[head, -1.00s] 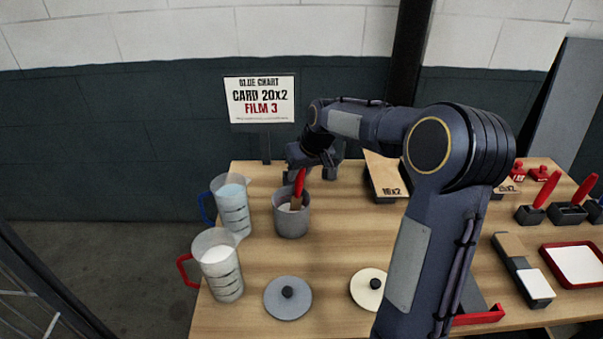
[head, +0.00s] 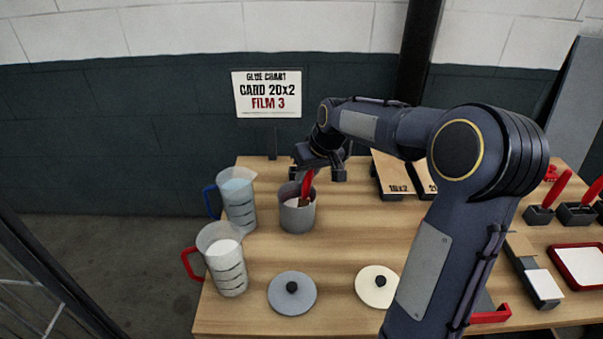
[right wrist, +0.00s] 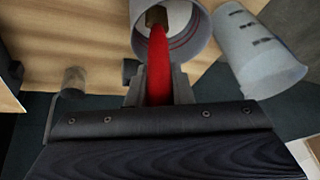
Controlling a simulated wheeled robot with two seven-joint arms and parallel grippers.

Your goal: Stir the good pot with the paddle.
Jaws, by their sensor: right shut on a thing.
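The paddle (head: 308,181) has a red handle and stands tilted in an open grey pot (head: 296,219) near the back left of the table. My right gripper (head: 317,172) is above the pot's rim. In the right wrist view, the right gripper (right wrist: 159,88) is shut on the paddle's red handle (right wrist: 158,62). The brown lower part of the paddle reaches inside the pot (right wrist: 197,32) there; its tip is hidden. My left gripper is not in view.
Two measuring jugs, blue-handled (head: 238,203) and red-handled (head: 225,266), stand left of the pot. A grey lid (head: 292,305) and a cream lid (head: 370,292) lie in front. A chart sign (head: 267,93) stands behind. My right arm hides part of the table's right side.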

